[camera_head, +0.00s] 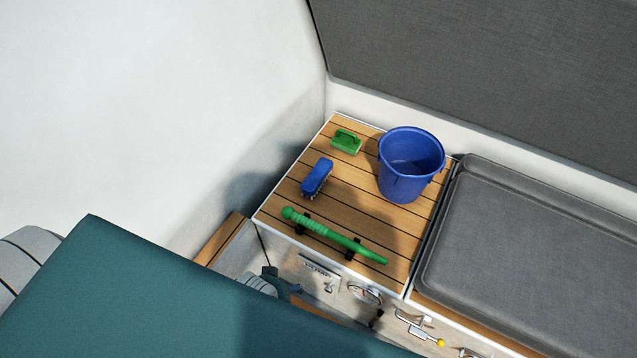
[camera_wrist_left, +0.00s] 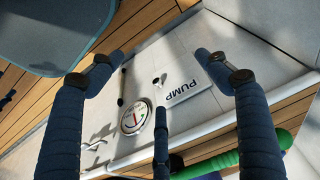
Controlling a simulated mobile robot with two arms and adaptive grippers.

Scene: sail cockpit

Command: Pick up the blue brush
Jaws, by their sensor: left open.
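My left gripper (camera_head: 276,282) is low in front of the locker's white front face, nearer than the brush and below the top's edge, partly hidden by a teal panel. In the left wrist view my left gripper (camera_wrist_left: 165,78) has its dark blue fingers spread wide, with nothing between them. My right gripper is not in view.
The front face has a gauge (camera_wrist_left: 135,117) and a PUMP label (camera_wrist_left: 186,92). A teal panel (camera_head: 150,290) fills the lower left.

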